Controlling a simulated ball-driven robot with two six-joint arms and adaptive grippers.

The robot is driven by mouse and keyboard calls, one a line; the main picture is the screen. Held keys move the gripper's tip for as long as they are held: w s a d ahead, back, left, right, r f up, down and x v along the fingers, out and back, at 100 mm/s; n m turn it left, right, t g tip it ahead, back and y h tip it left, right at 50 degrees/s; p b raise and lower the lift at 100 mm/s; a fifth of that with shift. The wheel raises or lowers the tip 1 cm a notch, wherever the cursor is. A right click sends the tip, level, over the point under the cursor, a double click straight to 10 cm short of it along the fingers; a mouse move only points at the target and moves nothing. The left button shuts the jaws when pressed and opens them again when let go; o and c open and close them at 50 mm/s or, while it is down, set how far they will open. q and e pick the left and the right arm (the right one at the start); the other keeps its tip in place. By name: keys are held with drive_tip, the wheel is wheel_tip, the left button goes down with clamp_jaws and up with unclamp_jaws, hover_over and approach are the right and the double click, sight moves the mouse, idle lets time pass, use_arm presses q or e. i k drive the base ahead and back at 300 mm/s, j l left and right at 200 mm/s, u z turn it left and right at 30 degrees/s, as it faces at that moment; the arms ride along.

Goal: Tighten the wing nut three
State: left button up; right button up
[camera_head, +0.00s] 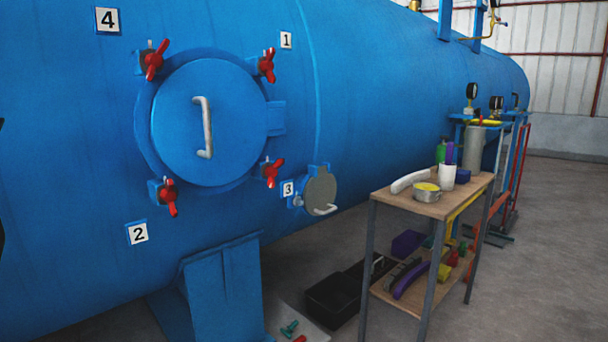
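Wing nut three (271,172) is red and sits at the lower right of the round blue hatch door (178,125), just left of the label plate "3" (288,188). How tight it is cannot be told. Other red wing nuts sit at the upper right (266,65) near label 1, the lower left (169,197) above label 2, and the upper left (154,61) near label 4. The door lies against its ring and carries a pale handle (205,127). Neither of my grippers is in view.
A small round grey cover (320,190) with a handle stands out right of label 3. A two-level cart (384,195) with tools and containers stands at the right. A blue support leg (222,285) and a dark box (335,297) are below. The space before the hatch looks clear.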

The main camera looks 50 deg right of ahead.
sight(271, 172)
drive_tip(key=z, duration=1.35)
